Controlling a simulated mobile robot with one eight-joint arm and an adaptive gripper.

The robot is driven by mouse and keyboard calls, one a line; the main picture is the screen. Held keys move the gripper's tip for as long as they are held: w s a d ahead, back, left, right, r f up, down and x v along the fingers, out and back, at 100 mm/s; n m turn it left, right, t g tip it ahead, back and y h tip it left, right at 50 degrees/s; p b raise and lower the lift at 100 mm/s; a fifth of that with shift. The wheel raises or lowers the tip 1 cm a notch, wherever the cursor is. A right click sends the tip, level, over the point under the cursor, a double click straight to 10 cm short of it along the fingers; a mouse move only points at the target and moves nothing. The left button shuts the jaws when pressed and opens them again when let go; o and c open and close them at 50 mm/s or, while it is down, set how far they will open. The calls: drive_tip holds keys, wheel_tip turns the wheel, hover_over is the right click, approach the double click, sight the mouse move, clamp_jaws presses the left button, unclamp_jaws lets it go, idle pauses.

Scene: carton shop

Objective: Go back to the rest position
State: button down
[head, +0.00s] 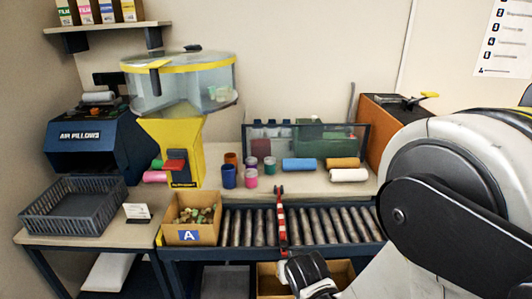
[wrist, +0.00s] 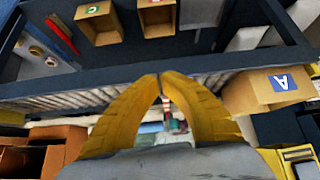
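My gripper (wrist: 160,77) shows in the wrist view with its two yellow fingers curved together and their tips meeting. Nothing is visible between the tips. In the head view my arm reaches in from the right, and its dark and white wrist end is low in the middle, in front of the roller conveyor (head: 328,226). The fingers cannot be made out there. The open carton marked A (head: 206,235) stands at the conveyor's left end with several small pieces in it. This carton (wrist: 250,97) also shows at the right of the wrist view.
A grey basket (head: 105,205) and the air pillow machine (head: 80,140) are on the left. A yellow dispenser (head: 185,150) stands behind the carton. Cups and rolls line the back shelf.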

drive_tip(key=s+d+r, duration=0.5)
drive_tip(key=s+r, duration=0.3)
drive_tip(key=s+d+r+g, duration=0.1)
drive_tip(key=s+d+r, duration=0.4)
drive_tip(key=s+r, duration=0.3)
drive_tip(key=shift+s+d+r+m, duration=0.35)
drive_tip(key=shift+d+r+m, duration=0.05)
drive_tip(key=shift+r, duration=0.25)
